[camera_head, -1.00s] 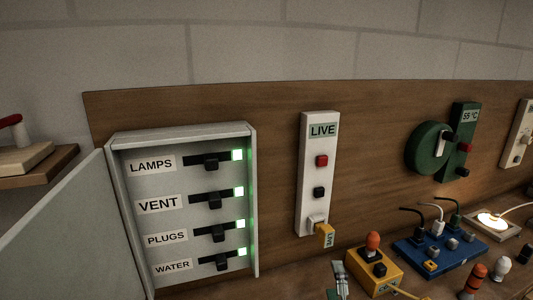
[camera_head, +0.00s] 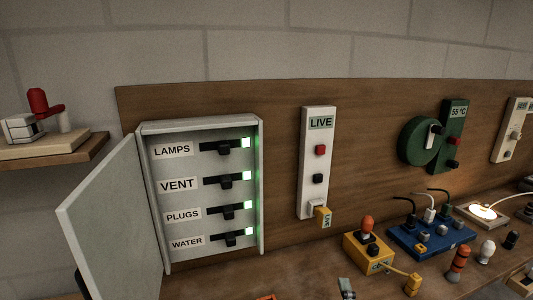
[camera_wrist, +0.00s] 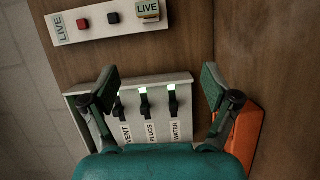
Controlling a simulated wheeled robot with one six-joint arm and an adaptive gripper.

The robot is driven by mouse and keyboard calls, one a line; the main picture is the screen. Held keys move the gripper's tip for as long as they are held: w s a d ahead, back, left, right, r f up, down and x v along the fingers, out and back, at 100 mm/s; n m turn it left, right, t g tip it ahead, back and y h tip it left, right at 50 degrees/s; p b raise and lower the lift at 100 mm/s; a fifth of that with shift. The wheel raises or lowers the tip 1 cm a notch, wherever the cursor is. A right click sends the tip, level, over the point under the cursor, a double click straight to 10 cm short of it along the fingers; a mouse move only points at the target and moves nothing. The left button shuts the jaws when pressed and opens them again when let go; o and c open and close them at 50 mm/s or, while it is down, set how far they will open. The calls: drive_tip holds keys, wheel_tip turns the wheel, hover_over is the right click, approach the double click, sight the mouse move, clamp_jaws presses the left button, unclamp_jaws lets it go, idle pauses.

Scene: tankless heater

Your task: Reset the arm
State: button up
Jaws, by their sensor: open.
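My gripper (camera_wrist: 158,85) is open, with its two fingers spread and nothing between the tips. In the wrist view it is in front of the grey breaker box (camera_wrist: 78,99), whose VENT, PLUGS and WATER switches show between the fingers. I cannot tell its exact distance from them. In the head view the breaker box (camera_head: 258,190) has its door (camera_head: 110,215) swung open to the left. Its LAMPS, VENT, PLUGS and WATER switches all have lit green-white lights beside them. I cannot make out my gripper for sure in the head view.
A white LIVE panel (camera_head: 318,190) is on the wooden board (camera_head: 280,120), with a yellow LIVE tag at its foot. A green 55 °C unit (camera_head: 455,128) hangs to the right. A yellow box (camera_head: 365,255) and blue strip (camera_head: 432,240) stand below. A shelf (camera_head: 80,155) is at left.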

drive_tip(key=s+d+f+m+g, duration=0.1)
drive_tip(key=s+f+m, duration=0.4)
drive_tip(key=s, duration=0.5)
drive_tip(key=s+f+m, duration=0.2)
drive_tip(key=s+f, duration=0.5)
drive_tip(key=s, duration=0.4)
drive_tip(key=s+r+m+g, duration=0.1)
drive_tip(key=s+m, duration=0.8)
drive_tip(key=s, duration=1.3)
drive_tip(key=shift+d+m+g+y, duration=0.3)
drive_tip(key=shift+d+g, duration=0.15)
drive_tip(key=shift+g, duration=0.05)
